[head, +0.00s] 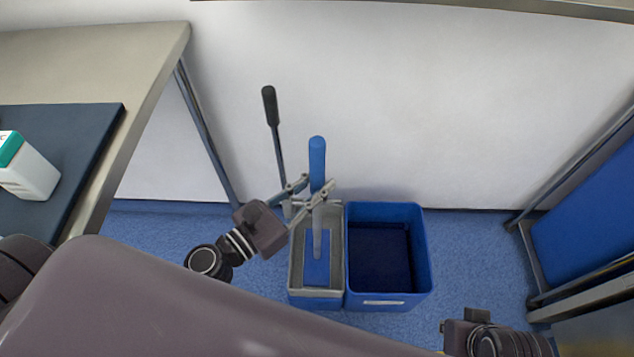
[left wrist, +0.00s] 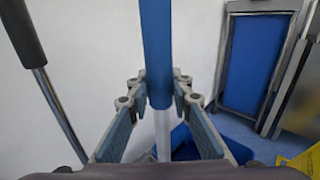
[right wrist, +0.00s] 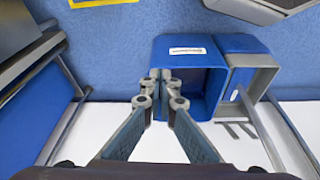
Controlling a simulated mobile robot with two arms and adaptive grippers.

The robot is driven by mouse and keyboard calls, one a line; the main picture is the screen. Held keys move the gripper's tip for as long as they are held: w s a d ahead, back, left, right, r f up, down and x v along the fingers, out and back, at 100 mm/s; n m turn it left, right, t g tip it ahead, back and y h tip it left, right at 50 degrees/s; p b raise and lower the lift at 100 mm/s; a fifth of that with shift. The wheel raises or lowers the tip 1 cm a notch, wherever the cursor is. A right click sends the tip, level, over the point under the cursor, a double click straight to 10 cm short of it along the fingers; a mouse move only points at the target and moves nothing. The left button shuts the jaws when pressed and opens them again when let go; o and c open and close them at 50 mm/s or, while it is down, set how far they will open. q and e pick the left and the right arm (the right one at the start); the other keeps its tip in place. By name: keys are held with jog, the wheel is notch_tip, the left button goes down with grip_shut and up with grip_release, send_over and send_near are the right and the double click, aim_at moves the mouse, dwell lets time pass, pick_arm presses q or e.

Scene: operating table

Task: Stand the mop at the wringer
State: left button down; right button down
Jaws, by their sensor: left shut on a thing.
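The mop has a blue upper handle (head: 317,160) and a grey lower shaft (head: 317,240). It stands about upright, its blue foot (head: 317,272) within the outline of the grey wringer (head: 337,222); I cannot tell whether it touches the bottom. My left gripper (head: 312,192) is shut on the mop near the bottom of the blue handle. The left wrist view shows the handle (left wrist: 156,45) between the fingers (left wrist: 158,92). My right gripper (right wrist: 160,82) is shut and empty, apart from the mop; its fingertips are out of the head view.
A blue bucket (head: 424,260) stands right beside the wringer. A black-gripped lever (head: 270,105) rises behind the wringer, left of the mop. A table (head: 160,70) is at the left, a blue-panelled frame (head: 590,230) at the right. The white wall is close behind.

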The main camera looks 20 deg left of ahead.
pick_arm(q)
jog(key=shift+f, duration=0.15)
jog(key=c, duration=1.7)
grip_release()
jog(key=shift+c, duration=0.2)
